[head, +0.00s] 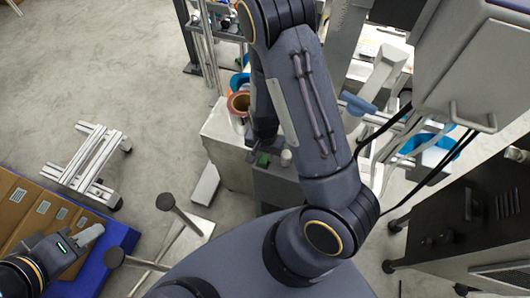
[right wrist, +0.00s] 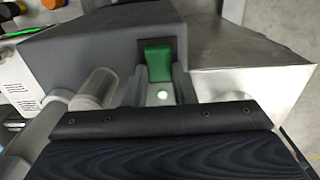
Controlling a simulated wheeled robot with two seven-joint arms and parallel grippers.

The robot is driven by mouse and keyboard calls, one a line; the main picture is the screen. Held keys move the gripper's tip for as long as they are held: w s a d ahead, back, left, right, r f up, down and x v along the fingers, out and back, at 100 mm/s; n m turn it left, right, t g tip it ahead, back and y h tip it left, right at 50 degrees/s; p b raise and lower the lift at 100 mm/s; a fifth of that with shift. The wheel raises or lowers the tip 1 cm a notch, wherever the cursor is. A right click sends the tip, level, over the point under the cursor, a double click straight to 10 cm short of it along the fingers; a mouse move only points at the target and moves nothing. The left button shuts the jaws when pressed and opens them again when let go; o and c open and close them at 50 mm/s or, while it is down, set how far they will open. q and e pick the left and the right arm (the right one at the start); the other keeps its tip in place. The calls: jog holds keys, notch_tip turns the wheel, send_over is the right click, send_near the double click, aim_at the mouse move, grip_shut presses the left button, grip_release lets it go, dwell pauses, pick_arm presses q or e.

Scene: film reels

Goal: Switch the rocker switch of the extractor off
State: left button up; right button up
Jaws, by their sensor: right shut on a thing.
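The extractor is a dark grey box (head: 283,188) low in the middle of the head view, and its grey housing (right wrist: 100,50) fills the upper left of the right wrist view. Its green rocker switch (right wrist: 158,65) sits in a dark recess; a small green patch (head: 263,160) shows in the head view. My right gripper (right wrist: 160,84) has a finger on each side of the green rocker and is shut on it. A small light glows just below the rocker. My left gripper (head: 90,235) is at lower left, far from the extractor; its jaw gap is not clear.
A pale cylindrical knob (right wrist: 97,88) stands left of the switch. A pale metal box (right wrist: 245,88) lies close on its right. A dark cabinet (head: 460,215) stands at right.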

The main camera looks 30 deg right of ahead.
jog(key=shift+s+a+t+h, duration=0.3)
jog(key=shift+t+h, duration=0.3)
jog(key=shift+h, duration=0.1)
jog(key=shift+s+a+t+h+b, duration=0.1)
jog(key=shift+t+h+b, duration=0.2)
jog(key=shift+t+h, duration=0.5)
jog(key=o, duration=1)
jog(key=p+v, duration=0.2)
jog(key=v, duration=0.6)
